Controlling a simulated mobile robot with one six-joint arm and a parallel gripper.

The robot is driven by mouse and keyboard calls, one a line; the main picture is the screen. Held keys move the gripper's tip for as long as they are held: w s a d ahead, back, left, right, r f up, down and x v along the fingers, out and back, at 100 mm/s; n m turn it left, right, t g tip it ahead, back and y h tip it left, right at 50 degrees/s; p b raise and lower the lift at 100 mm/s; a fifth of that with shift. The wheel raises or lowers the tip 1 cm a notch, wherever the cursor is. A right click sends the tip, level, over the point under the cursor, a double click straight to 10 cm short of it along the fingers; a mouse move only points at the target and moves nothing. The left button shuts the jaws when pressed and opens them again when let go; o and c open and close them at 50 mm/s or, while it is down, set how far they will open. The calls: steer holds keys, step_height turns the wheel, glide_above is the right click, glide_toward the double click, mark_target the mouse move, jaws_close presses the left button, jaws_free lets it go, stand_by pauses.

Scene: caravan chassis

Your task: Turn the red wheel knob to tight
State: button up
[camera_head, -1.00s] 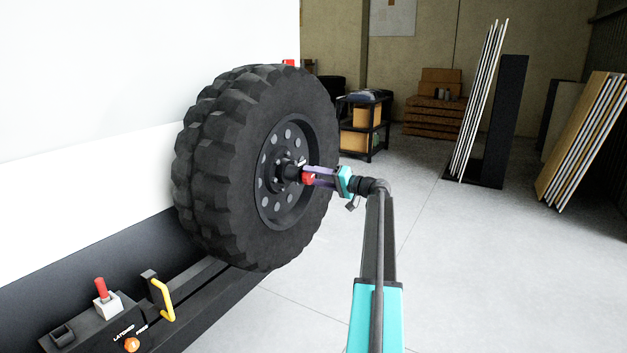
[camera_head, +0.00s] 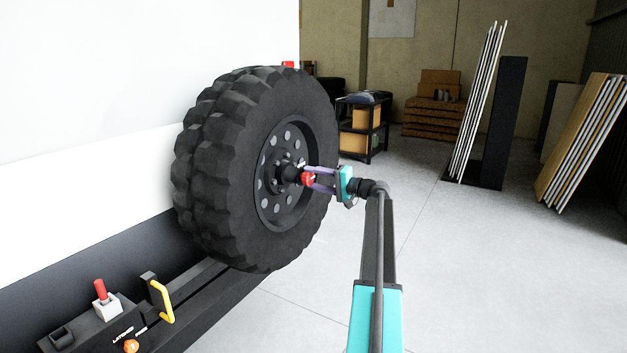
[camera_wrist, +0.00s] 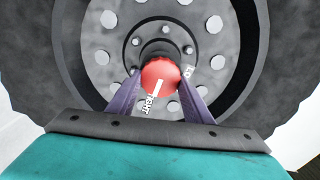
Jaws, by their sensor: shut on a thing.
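The red wheel knob (camera_head: 308,179) sits at the hub of a large black tyred wheel (camera_head: 215,165) mounted against the white caravan wall. My gripper (camera_head: 312,178) reaches in from the right and is shut on the knob. In the wrist view, the red knob (camera_wrist: 160,74) lies between the two purple fingers of my gripper (camera_wrist: 160,85). A white line on the knob points down, close to the white "TIGHT" label (camera_wrist: 150,101). Another white label at the right finger is partly hidden. The fingers cover the knob's sides.
At lower left are a red-handled lever (camera_head: 100,290), a yellow handle (camera_head: 162,300) and an orange knob (camera_head: 131,346). A shelf cart (camera_head: 363,128) and leaning panels (camera_head: 480,100) stand farther back. The floor (camera_head: 480,270) at right is clear.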

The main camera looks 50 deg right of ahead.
steer(key=o, duration=1.1)
steer(key=shift+c, duration=0.2)
steer(key=shift+s, duration=0.1)
steer(key=b+v, duration=0.2)
steer(key=v, duration=1.1)
steer(key=shift+s, duration=0.35)
steer(key=shift+s+d+f, duration=0.1)
